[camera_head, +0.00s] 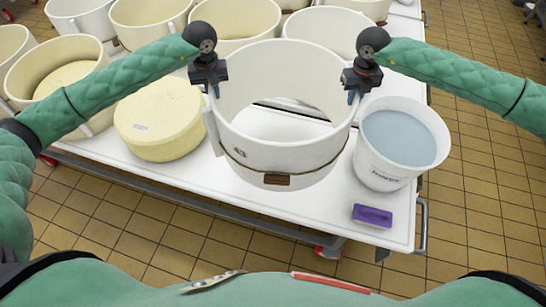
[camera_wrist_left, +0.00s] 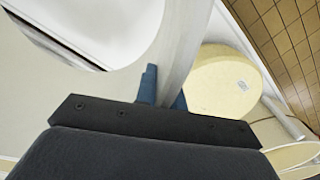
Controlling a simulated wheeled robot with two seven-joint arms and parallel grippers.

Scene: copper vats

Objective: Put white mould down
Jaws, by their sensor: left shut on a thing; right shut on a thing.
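The white mould (camera_head: 276,150) is a bottomless ring with a brown band and label low on its side. It is in the middle of the head view, over the white table (camera_head: 240,187); whether it touches the table I cannot tell. My left gripper (camera_head: 213,88) is shut on its left rim, and my right gripper (camera_head: 354,94) is shut on its right rim. In the left wrist view the blue fingers (camera_wrist_left: 160,90) pinch the mould's wall (camera_wrist_left: 183,50) from both sides.
A yellow cheese wheel (camera_head: 160,120) stands left of the mould. A bucket of bluish liquid (camera_head: 402,145) stands close on its right, with a purple brush (camera_head: 372,215) in front. Several cream moulds (camera_head: 60,72) crowd the table's left and back. Tiled floor surrounds the table.

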